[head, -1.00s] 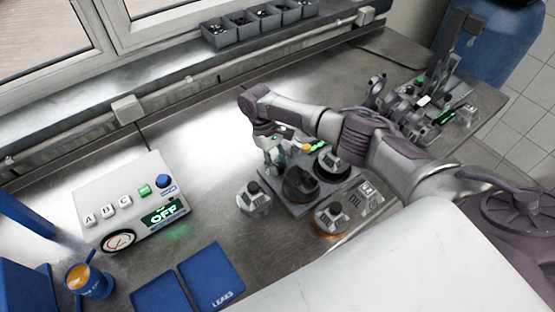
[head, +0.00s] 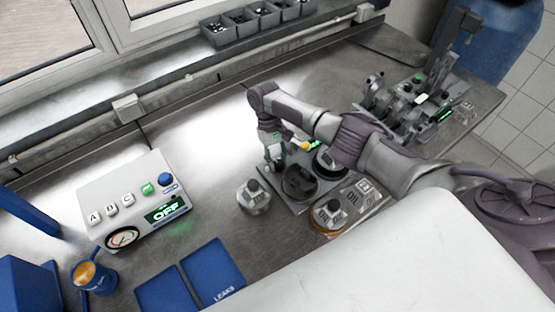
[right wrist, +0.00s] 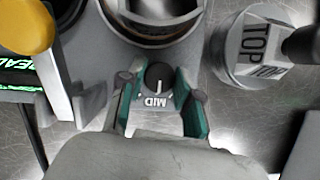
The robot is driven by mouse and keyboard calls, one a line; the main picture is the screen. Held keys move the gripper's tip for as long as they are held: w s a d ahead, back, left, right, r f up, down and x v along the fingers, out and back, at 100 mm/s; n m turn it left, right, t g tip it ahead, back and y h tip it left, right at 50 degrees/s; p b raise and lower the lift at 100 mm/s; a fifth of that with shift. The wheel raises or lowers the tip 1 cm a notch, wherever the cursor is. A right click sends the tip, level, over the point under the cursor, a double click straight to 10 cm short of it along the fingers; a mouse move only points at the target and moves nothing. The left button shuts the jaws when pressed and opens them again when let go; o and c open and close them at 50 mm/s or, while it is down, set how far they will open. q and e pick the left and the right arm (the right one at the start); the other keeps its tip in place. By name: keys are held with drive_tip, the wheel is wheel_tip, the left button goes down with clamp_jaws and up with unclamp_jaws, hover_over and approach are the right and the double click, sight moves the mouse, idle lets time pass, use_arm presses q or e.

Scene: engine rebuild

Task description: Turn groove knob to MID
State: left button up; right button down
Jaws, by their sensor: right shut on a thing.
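The groove knob (right wrist: 158,77) is a small dark round knob with a white pointer mark, seen in the right wrist view. The mark runs straight up and down in the picture, in line with the printed MID label (right wrist: 155,102) just below the knob. My right gripper (right wrist: 159,80) has its green fingertips on either side of the knob and is shut on it. In the head view my right gripper (head: 272,158) reaches down at the far left of the fixture plate, and the knob is hidden there. My left gripper is not in view.
A piston marked TOP (right wrist: 253,62) stands close to the right of the gripper. Other round parts sit on the fixture (head: 300,182). A white box with an OFF display (head: 135,202) and blue mats (head: 212,272) lie to the left. Bare steel bench lies between.

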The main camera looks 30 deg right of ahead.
drive_tip(key=shift+w, duration=0.1)
drive_tip(key=c, duration=0.8)
unclamp_jaws()
drive_tip(key=v, duration=1.2)
